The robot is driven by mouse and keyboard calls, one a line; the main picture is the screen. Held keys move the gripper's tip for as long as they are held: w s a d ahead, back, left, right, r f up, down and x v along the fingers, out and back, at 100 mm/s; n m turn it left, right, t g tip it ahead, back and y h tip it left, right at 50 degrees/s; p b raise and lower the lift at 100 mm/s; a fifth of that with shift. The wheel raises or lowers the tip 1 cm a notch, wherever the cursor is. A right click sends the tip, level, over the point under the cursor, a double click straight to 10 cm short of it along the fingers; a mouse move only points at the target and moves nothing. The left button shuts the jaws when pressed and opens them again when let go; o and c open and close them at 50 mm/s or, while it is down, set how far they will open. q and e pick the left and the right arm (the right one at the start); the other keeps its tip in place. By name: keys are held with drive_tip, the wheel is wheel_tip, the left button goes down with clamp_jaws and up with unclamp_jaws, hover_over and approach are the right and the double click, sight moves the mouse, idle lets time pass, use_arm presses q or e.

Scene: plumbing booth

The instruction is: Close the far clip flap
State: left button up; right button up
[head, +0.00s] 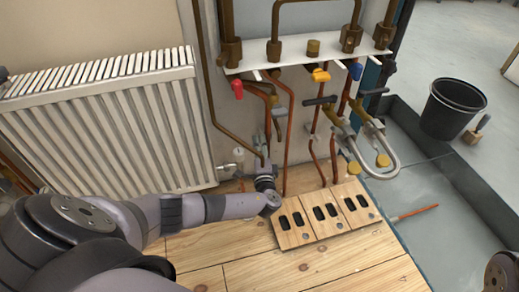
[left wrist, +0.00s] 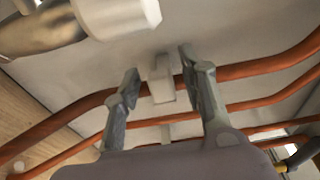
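My left gripper (head: 266,152) is low against the wall between the radiator and the pipe group. In the left wrist view its two fingers (left wrist: 157,82) are spread apart and nothing is held between them. A pale clip (left wrist: 162,82) on the wall sits between and just beyond the fingertips, at a copper pipe (left wrist: 255,68). I cannot tell whether it touches a finger or how its flap stands. A second pale clip (left wrist: 167,133) shows partly between the fingers, at a lower pipe. The clips by my gripper are too small to make out in the head view. My right gripper is not in view.
A white radiator (head: 105,125) stands left of my gripper. A wooden board with slots (head: 325,215) lies on the wooden floor, right of my arm. Valves and a bent grey pipe (head: 385,165) stick out at right. A black bucket (head: 452,108) stands further right.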

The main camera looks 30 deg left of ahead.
use_arm(q)
drive_tip(key=shift+c, duration=0.3)
clamp_jaws()
idle(0.3)
